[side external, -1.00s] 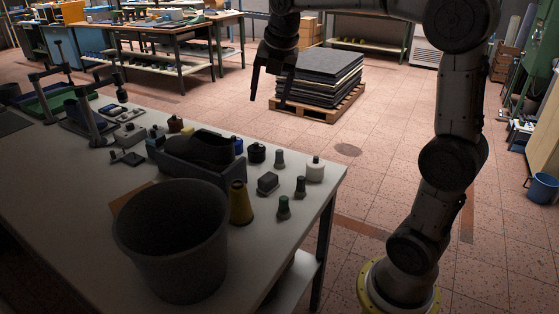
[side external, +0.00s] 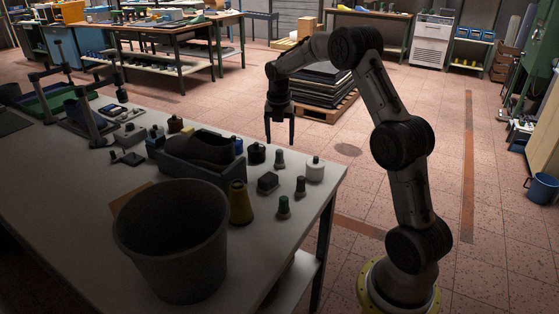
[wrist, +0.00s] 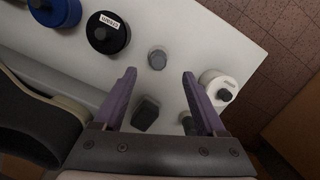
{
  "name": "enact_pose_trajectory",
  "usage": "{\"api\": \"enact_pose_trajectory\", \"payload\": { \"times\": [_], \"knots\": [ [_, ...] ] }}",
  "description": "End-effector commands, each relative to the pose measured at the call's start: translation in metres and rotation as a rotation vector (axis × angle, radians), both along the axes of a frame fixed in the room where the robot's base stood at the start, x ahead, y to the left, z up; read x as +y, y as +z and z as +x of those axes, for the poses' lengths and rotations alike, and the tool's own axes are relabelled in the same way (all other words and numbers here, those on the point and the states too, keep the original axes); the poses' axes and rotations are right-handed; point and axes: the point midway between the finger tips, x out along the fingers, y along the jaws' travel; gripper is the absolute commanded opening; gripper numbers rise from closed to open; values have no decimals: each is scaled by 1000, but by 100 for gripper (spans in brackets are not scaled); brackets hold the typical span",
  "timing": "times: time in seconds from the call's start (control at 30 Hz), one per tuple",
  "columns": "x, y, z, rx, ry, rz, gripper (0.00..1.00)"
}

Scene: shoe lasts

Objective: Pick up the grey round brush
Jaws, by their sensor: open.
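A small grey round piece with a narrower top, which looks like the grey round brush (side external: 279,159), stands upright on the table near its far right edge. In the wrist view the brush (wrist: 157,59) lies just beyond the gap between the fingertips. My gripper (side external: 280,143) is open and empty, pointing down; in the side view its tips appear just above the brush. The wrist view also shows my gripper (wrist: 159,73) with nothing between its fingers. A similar small dark grey piece (side external: 300,187) stands closer to the side camera.
A white jar (side external: 315,169) stands right of the brush, a black jar (side external: 256,153) left. A dark block (side external: 267,183) and a green-bodied piece (side external: 283,207) stand nearer the camera. A grey bin (side external: 172,245), a yellow cone (side external: 240,203) and a dark tray (side external: 195,172) crowd the table.

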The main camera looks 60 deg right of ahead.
Motion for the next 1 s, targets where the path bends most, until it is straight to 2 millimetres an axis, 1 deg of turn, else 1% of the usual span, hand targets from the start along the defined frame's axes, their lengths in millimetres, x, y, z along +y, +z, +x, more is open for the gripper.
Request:
{"api": "enact_pose_trajectory", "payload": {
  "times": [0.03, 0.07, 0.27, 0.5, 0.6, 0.7, 0.87, 0.9, 0.97, 1.0],
  "knots": [
    [-1, -7, 0, 3, 0, 2, 73],
    [-1, -10, 0, 3, 0, 1, 73],
    [-3, -21, 1, 3, 0, 1, 73],
    [-8, -54, 6, 4, 0, 2, 73],
    [-10, -63, 7, 2, 0, 0, 73],
    [-10, -66, 7, 1, 0, 0, 73],
    [-10, -66, 7, 0, 0, 0, 73],
    [-10, -66, 7, 0, 0, 0, 71],
    [-10, -66, 7, 0, 0, 0, 61],
    [-10, -66, 7, 0, 0, 0, 53]
  ]
}}
